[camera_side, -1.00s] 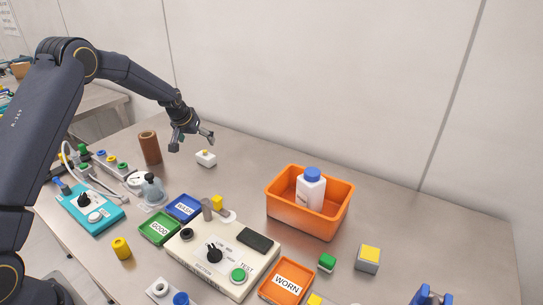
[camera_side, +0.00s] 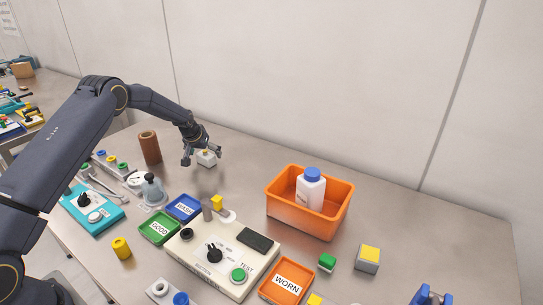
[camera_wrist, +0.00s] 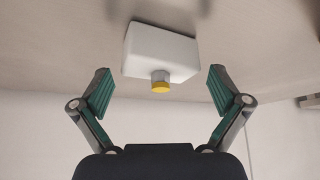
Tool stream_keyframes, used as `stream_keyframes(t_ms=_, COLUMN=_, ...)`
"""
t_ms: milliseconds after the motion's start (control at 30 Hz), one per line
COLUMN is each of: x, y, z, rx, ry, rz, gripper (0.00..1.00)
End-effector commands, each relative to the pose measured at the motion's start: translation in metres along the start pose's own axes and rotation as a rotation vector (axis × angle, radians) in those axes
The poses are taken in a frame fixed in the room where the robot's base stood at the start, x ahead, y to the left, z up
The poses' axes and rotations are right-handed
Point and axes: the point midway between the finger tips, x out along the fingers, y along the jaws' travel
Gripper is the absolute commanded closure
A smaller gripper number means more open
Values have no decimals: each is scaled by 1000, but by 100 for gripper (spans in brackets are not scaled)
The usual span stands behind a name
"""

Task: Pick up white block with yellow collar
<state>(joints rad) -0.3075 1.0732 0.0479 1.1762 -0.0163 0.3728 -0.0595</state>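The white block with a yellow collar (camera_side: 207,160) lies on the metal table towards the back, left of the orange crate. In the wrist view the white block (camera_wrist: 162,52) is ahead of the fingers, with its yellow-tipped stub pointing towards my gripper. My gripper (camera_side: 203,157) is open above and around the block, one finger on either side in the side view. In the wrist view the open fingers (camera_wrist: 160,93) stand clear of the block on both sides. I see no contact.
A brown cylinder (camera_side: 150,148) stands left of my gripper. An orange crate (camera_side: 309,217) with a white, blue-capped bottle (camera_side: 311,188) stands to the right. A blue tray (camera_side: 184,207), a green tray (camera_side: 159,228) and a cream test box (camera_side: 215,270) lie in front. The table behind the crate is clear.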

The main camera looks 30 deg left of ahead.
Motion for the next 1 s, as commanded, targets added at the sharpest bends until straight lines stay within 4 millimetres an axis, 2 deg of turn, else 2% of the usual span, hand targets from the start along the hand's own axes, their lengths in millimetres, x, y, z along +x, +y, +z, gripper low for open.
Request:
stream_keyframes(t_ms=67, x=0, y=0, z=0, rx=0, ry=0, rz=0, gripper=12)
stream_keyframes(t_ms=467, x=0, y=0, z=0, rx=0, ry=0, rz=0, gripper=54)
stream_keyframes(t_ms=767, x=-2, y=0, z=-2, rx=0, ry=1, rz=0, gripper=55)
stream_keyframes(t_ms=867, x=-8, y=0, z=-5, rx=0, ry=2, rz=0, gripper=55)
stream_keyframes(t_ms=1000, x=-26, y=0, z=-16, rx=0, ry=4, rz=0, gripper=55)
